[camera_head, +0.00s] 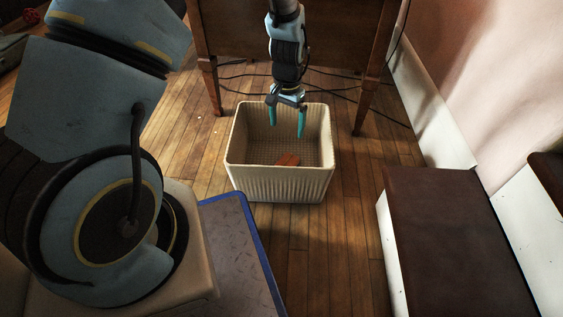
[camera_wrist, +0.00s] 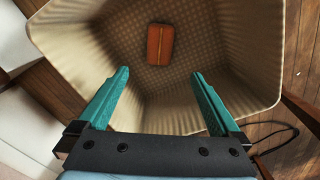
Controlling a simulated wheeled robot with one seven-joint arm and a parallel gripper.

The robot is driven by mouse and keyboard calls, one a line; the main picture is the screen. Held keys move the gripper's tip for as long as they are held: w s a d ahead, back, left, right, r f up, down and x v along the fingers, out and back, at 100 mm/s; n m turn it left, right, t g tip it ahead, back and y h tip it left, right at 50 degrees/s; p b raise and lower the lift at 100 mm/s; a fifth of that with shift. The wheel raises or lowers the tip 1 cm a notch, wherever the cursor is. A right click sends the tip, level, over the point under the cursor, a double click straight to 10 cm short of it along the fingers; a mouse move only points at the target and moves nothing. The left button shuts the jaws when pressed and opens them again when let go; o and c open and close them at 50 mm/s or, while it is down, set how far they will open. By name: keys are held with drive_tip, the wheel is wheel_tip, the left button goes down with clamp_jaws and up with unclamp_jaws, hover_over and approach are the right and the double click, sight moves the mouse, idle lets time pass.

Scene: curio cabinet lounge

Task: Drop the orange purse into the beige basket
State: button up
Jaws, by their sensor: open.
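The beige basket (camera_head: 278,187) stands on the wooden floor in the middle of the head view; its wall also fills much of the wrist view (camera_wrist: 85,40). The orange purse (camera_head: 288,159) lies on the floor of the basket, with its lower part hidden by the front wall in the head view. In the wrist view the purse (camera_wrist: 160,45) shows whole, apart from the fingers. My gripper (camera_head: 286,122) has teal fingers, is open and empty, and hangs over the basket above the purse. Both fingertips (camera_wrist: 157,75) show in the wrist view with nothing between them.
A wooden desk (camera_head: 300,45) with legs stands behind the basket, with black cables (camera_head: 345,90) on the floor. A dark brown-topped white box (camera_head: 455,240) is at the right by the wall. A blue-edged panel (camera_head: 240,250) is at front left. Bare floor lies around the basket.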

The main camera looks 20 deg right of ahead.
drive_tip(key=shift+r, duration=0.1)
wheel_tip(320, 180, up, 11)
drive_tip(key=p, duration=0.5)
drive_tip(key=shift+f, duration=0.2)
